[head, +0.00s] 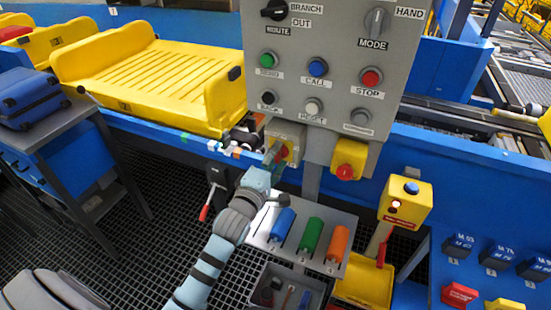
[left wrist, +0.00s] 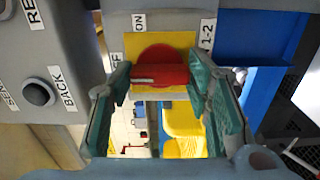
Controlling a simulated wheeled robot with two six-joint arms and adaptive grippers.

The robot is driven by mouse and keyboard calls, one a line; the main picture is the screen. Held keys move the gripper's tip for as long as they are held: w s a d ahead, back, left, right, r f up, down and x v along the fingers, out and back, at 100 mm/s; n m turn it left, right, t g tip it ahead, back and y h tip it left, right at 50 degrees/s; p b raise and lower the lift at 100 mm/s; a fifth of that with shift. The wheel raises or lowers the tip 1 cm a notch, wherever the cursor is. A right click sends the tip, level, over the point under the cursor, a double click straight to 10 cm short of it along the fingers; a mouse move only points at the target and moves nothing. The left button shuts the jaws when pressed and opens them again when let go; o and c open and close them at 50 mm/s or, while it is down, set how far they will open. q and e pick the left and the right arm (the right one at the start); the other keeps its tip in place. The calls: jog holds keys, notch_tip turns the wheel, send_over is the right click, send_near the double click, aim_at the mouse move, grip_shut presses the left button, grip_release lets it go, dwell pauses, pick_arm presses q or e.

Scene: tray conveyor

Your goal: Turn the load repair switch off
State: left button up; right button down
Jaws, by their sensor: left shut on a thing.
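The switch is a round red knob (left wrist: 163,68) on a yellow plate (left wrist: 187,42). In the left wrist view, an ON label sits above its left side and a partly hidden label ending in F lies at its left. In the head view, my left gripper (head: 272,160) reaches the small box (head: 287,131) below the grey panel and partly hides the knob. My right gripper is out of view.
The grey panel (head: 335,60) with several buttons and knobs hangs just above. A yellow box with a red button (head: 347,158) is close to the right of my gripper. A tray with coloured cylinders (head: 341,222) lies below. A yellow tray (head: 150,80) rests on the conveyor behind.

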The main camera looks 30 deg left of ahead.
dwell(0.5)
pick_arm(q)
jog(key=o, duration=1.2)
jog(key=shift+c, duration=0.2)
jog(key=shift+s, duration=0.1)
jog(key=s, duration=1.2)
jog(key=shift+d, duration=0.35)
jog(key=shift+w, duration=0.1)
